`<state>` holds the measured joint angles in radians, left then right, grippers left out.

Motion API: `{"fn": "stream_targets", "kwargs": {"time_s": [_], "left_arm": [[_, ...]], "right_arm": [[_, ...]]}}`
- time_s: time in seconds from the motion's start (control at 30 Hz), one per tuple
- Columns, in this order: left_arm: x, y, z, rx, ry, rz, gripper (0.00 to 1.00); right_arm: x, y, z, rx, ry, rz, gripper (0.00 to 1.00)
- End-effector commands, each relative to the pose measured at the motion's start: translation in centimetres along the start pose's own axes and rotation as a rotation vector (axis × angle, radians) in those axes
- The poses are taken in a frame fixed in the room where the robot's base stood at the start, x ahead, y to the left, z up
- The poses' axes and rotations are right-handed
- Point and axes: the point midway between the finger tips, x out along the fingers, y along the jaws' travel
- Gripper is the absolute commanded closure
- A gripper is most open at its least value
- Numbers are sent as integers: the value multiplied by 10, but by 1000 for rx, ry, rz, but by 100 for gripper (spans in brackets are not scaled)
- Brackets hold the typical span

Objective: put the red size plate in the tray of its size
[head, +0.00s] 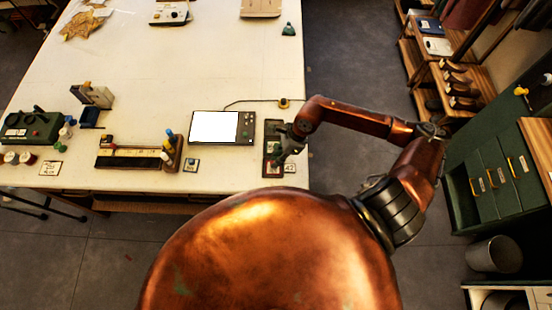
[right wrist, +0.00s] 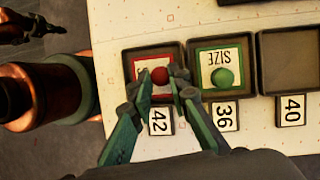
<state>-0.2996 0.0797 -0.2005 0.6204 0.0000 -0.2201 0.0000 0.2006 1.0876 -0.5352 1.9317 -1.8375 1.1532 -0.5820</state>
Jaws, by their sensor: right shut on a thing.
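The red size plate (right wrist: 140,68) has a white face, a red rim and a red knob. It shows within the walls of the tray labelled 42 (right wrist: 128,92); I cannot tell whether it touches the tray floor. My right gripper (right wrist: 160,80) is shut on its knob from above, and the fingers hide part of the plate. Its number is not readable. A green plate with a green knob (right wrist: 222,76) lies in the middle tray, labelled 36 (right wrist: 195,92). The tray labelled 40 (right wrist: 262,85) looks empty. In the head view my right gripper (head: 283,158) is over the tray row.

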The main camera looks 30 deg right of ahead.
Motion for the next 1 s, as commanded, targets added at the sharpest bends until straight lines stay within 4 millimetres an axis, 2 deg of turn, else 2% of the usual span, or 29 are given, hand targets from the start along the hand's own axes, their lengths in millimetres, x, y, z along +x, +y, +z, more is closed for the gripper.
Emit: {"fn": "stream_targets", "kwargs": {"time_s": [0.03, 0.07, 0.3, 0.57, 0.73, 0.83, 1.0], "left_arm": [[0, 0, 0, 0, 0, 0, 100], [0, 0, 0, 0, 0, 0, 100], [-1, 0, 0, 0, 0, 0, 100], [-1, 0, 0, 0, -1, 0, 100], [-10, 0, -1, 0, 0, 0, 100], [-18, -1, -2, -1, 1, 0, 100], [-1, 0, 0, -1, 0, 0, 100]], "right_arm": [[0, 0, 0, 0, 0, 0, 100], [-1, 0, 0, 0, 0, 0, 83], [-1, 0, 0, 0, 0, 0, 66], [-1, 0, 0, 0, 0, 0, 66], [-8, 1, 4, 0, -1, 0, 66], [-18, 0, 7, 0, 0, -3, 66], [-54, -1, 2, -2, 4, -5, 66]]}}
